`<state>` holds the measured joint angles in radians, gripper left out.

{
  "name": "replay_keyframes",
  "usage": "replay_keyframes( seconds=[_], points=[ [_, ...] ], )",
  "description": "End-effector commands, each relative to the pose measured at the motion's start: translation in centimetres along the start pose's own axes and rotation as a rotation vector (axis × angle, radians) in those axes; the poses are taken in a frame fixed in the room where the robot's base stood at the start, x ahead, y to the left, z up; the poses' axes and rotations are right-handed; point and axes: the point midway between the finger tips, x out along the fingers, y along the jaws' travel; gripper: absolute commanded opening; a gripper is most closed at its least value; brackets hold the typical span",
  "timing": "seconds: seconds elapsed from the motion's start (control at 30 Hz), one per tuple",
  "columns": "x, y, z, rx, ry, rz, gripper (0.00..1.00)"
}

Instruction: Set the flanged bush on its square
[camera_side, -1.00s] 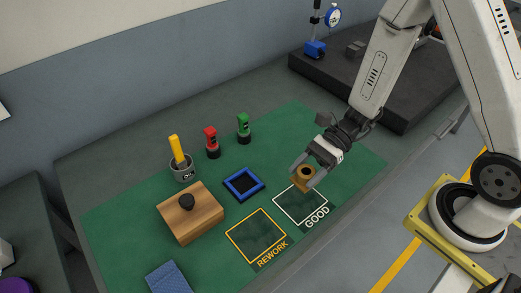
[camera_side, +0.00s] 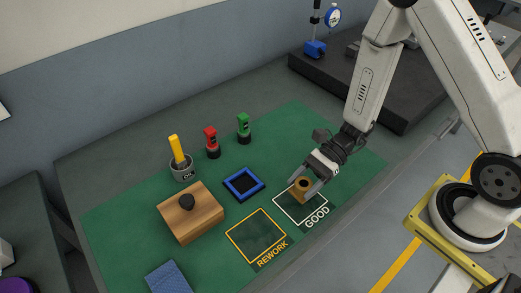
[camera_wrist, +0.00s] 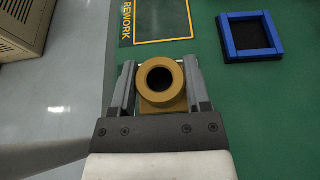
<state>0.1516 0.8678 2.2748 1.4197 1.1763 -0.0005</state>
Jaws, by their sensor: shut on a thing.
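The flanged bush (camera_side: 301,187) is a brass-coloured ring with a wide flange and a dark bore. My gripper (camera_side: 304,188) is shut on it, over the white-outlined GOOD square (camera_side: 316,213). In the wrist view the bush (camera_wrist: 161,83) sits upright between the two grey fingers of my gripper (camera_wrist: 160,88), its bore facing the camera. Whether its underside touches the mat is hard to tell. The orange-outlined REWORK square (camera_side: 257,237) is empty, to the left of the GOOD square.
A blue-framed tray (camera_side: 244,184) lies just left of the GOOD square; it also shows in the wrist view (camera_wrist: 250,36). A wooden block with a black knob (camera_side: 190,212), a grey cup with a yellow tool (camera_side: 182,171), and red (camera_side: 212,143) and green (camera_side: 243,129) stamps stand farther left and back.

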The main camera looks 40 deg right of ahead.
Motion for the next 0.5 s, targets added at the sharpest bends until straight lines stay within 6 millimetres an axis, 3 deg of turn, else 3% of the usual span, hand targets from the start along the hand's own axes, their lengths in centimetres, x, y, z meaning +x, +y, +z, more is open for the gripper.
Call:
replay_keyframes(
  seconds=[0.5],
  points=[
    [1.3, 0.1, -3.0, 0.002, -0.001, 0.001, 0.0]
  ],
)
